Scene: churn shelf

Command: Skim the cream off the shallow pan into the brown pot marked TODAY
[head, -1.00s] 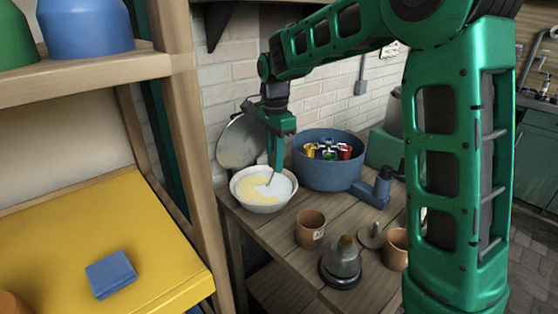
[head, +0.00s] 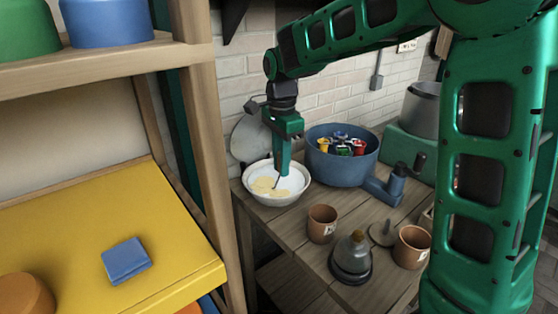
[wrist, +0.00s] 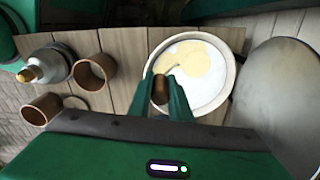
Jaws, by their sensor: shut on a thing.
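The shallow pan (head: 277,201) stands at the table's back left corner, holding white milk with pale yellow cream (head: 265,184) in patches; its rim (wrist: 231,95) also shows in the wrist view. My gripper (head: 283,172) points down over the pan, shut on a brown-handled tool (wrist: 160,88). A thin dark shaft runs from it into the pan; its lower end is unclear. Two brown pots with pale labels stand on the table: one nearer the pan (head: 322,224), another (head: 412,248) farther right. I cannot read either label.
A blue tub (head: 340,172) with coloured items stands right of the pan. A grey cone-shaped object (head: 351,262) and a small round lid (head: 382,234) are near the pots. A wooden shelf post (head: 208,150) rises at left.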

